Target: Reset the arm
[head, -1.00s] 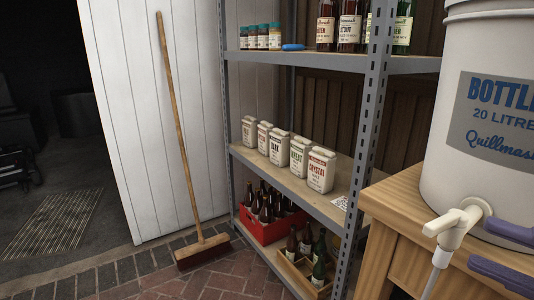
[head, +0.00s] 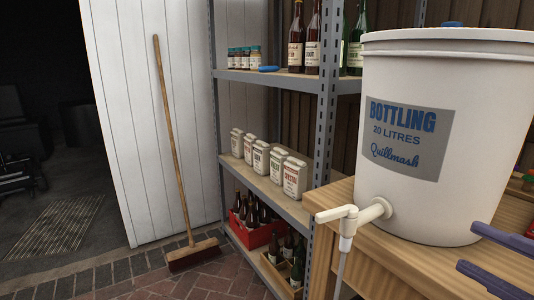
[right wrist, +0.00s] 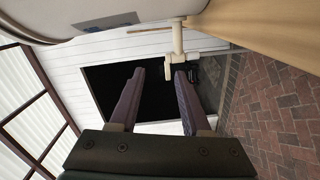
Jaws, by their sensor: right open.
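My right gripper (head: 482,258) shows at the right edge of the head view, in front of the wooden bench and the bottling bucket. Its two purple fingers are apart with nothing between them. In the right wrist view the same fingers (right wrist: 158,85) are spread and empty, with the bucket's white tap (right wrist: 178,48) beyond them. My left gripper does not show.
The white bottling bucket (head: 440,205) stands on a wooden bench (head: 345,195), its tap (head: 350,217) and hose hanging over the front edge. A broom (head: 175,150) leans on the white wall.

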